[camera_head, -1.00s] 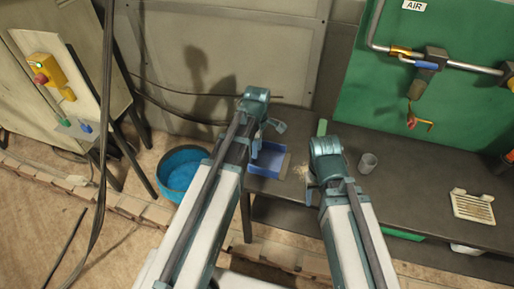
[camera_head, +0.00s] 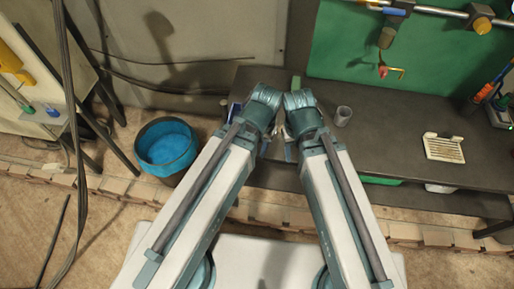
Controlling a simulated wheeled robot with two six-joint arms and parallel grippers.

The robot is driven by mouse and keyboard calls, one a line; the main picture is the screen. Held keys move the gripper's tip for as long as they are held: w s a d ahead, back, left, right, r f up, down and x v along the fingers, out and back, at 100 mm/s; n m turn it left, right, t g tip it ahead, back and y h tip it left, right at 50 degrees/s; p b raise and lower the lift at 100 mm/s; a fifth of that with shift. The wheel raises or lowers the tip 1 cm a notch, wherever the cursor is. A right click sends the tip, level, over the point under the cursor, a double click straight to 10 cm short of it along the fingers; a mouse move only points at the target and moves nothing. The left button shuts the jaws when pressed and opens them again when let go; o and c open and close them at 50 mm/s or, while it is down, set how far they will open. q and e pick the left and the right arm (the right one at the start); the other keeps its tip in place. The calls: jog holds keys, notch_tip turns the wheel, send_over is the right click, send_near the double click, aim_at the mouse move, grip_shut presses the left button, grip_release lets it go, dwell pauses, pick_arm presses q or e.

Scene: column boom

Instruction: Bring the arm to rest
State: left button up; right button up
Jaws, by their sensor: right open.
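My two arms reach forward from the bottom of the head view, and their teal wrists come close together over the dark bench. My right gripper (camera_head: 288,147) shows only in part, below the right wrist. It is open and nothing shows between its fingers. My left gripper is mostly hidden by its own wrist and forearm, and I cannot make out its fingers.
A blue-lined bucket (camera_head: 166,147) stands on the floor at left. Dark cables (camera_head: 78,150) hang at left.

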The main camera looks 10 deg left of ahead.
dwell(0.3)
notch_tip(320, 180, down, 4)
jog(key=b, duration=0.4)
jog(key=shift+f, duration=0.25)
